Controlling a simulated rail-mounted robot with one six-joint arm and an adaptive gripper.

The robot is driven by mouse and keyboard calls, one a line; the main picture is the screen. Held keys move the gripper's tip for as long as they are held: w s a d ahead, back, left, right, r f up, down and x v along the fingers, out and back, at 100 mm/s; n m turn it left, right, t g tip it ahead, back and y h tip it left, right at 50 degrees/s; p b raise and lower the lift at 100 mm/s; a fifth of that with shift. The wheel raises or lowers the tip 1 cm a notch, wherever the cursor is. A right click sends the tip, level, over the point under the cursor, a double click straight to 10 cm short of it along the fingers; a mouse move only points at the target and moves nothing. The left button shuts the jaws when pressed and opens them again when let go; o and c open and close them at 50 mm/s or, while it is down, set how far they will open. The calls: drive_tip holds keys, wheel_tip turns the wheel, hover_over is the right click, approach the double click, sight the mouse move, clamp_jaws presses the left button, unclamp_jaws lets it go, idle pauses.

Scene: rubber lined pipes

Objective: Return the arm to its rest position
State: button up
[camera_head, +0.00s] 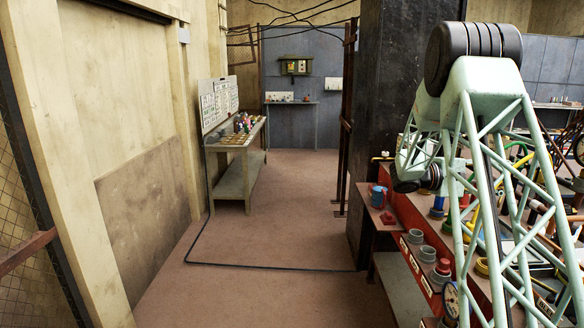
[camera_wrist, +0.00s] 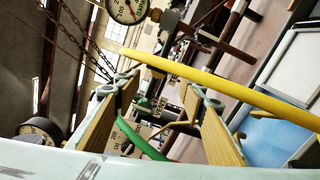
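My arm, a pale green lattice frame with dark round joints, rises at the right of the head view, over the red bench. It bends at a black joint near the top of that view. My gripper (camera_wrist: 162,84) shows in the wrist view with its two yellowish finger pads spread apart. I see nothing held between them. A yellow pipe (camera_wrist: 215,85) crosses just past the fingertips; I cannot tell whether it touches them. A green hose (camera_wrist: 138,138) runs between the fingers. The gripper cannot be made out in the head view.
The red bench (camera_head: 424,272) holds valves, fittings and gauges close around my arm. A dark pillar (camera_head: 388,75) stands behind it. Gauges (camera_wrist: 128,9) and hanging chains (camera_wrist: 66,42) show in the wrist view.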

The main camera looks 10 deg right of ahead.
drive_tip(key=s+a+r+m+y, duration=0.1)
drive_tip(key=s+a+r+y, duration=0.2)
drive_tip(key=s+a, duration=0.7)
drive_tip(key=s+a+r+y, duration=0.35)
drive_tip(key=s+a, duration=0.35)
drive_tip(key=a, duration=0.5)
drive_tip(key=s+a+f+t+y, duration=0.1)
drive_tip(key=s+a+t+y, duration=0.1)
drive_tip(key=s+a, duration=0.6)
drive_tip(key=s+a+f+t+y, duration=0.2)
drive_tip(key=s+a+y, duration=0.3)
drive_tip(key=a, duration=1.4)
drive_tip(key=s+a+f+t+y, duration=0.1)
drive_tip(key=s+a+t+y, duration=0.3)
drive_tip(key=s+a, duration=0.8)
drive_tip(key=shift+a+f+n+p, duration=0.35)
drive_tip(key=shift+a+n, duration=0.05)
drive_tip(key=shift+a, duration=0.55)
